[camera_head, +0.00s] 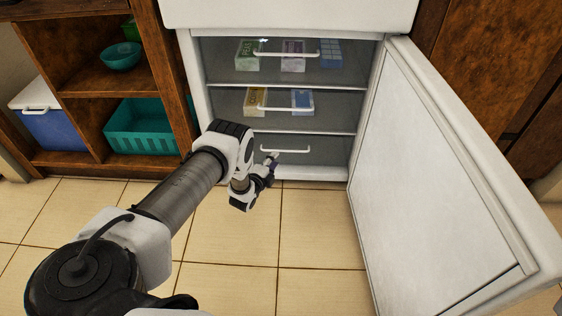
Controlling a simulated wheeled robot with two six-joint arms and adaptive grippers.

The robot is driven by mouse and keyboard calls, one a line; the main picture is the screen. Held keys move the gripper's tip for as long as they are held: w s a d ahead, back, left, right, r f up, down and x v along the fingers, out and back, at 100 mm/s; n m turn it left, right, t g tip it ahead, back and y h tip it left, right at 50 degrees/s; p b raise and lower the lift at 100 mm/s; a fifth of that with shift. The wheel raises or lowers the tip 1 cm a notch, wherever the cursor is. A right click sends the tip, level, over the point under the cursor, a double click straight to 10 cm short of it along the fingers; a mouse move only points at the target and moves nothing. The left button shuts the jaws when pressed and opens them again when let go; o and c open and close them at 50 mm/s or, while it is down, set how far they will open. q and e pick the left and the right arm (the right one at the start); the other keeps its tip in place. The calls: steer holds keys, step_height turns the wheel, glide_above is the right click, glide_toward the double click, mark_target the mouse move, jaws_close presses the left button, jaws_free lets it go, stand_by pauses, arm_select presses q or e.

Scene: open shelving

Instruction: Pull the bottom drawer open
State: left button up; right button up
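The bottom drawer (325,158) of the white upright freezer is at the base of the open cabinet, with a dark see-through front and a thin white bar handle (286,150). It sits in line with the drawers above and looks closed. My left gripper (274,158) is at the left part of this handle, with its fingertips close to or on the bar. It is small in view, and I cannot tell whether the fingers are around the bar or apart. My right gripper is not in view.
The freezer door (430,170) stands wide open on the right. Two upper drawers hold boxes, including a green box (247,55) and a yellow box (254,99). Wooden shelving with a teal basket (140,128) and a blue bin (52,128) stands left. Tiled floor (310,235) in front is clear.

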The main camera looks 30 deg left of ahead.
arm_select(q)
steer(key=d+b+x, duration=0.1)
steer(key=b+x, duration=0.2)
steer(key=x, duration=0.3)
steer(key=shift+w+a, duration=0.2)
steer(key=shift+a, duration=0.3)
jaws_close()
steer(key=shift+s+d, duration=0.1)
steer(key=shift+s, duration=0.05)
